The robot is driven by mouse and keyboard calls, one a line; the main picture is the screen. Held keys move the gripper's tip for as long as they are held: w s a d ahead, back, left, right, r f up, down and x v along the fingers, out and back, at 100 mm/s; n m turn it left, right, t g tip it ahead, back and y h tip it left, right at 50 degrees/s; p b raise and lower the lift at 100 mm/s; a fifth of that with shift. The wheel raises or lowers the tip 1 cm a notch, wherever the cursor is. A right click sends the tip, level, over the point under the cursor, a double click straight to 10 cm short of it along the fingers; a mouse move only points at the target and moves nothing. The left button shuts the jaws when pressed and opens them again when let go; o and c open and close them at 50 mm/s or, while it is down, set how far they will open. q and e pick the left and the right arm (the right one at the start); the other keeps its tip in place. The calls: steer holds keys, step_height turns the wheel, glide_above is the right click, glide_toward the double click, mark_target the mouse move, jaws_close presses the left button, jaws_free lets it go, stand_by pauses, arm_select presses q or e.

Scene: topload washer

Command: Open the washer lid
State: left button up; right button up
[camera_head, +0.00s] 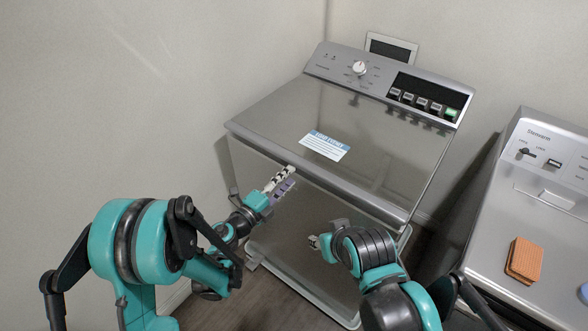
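The washer (320,230) is a grey top-loader standing against the wall corner. Its lid (350,140) lies flat and shut, with a blue-and-white label (325,146) on it. My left gripper (284,179) is at the lid's front edge, left of the middle. Its fingers lie close together in this view; I cannot tell whether they touch the lid or how far apart they are. My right gripper (314,242) is lower, in front of the washer's front panel. It is mostly hidden behind its own wrist.
The washer's control panel (385,82) with a knob and several buttons rises behind the lid. A second appliance (540,210) stands to the right, with an orange sponge-like block (524,260) on top. Walls close off the left and back.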

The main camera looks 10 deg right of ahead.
mark_target(299, 167)
arm_select(q)
steer(key=shift+b+x, duration=0.5)
steer(key=shift+x, duration=1.85)
jaws_close()
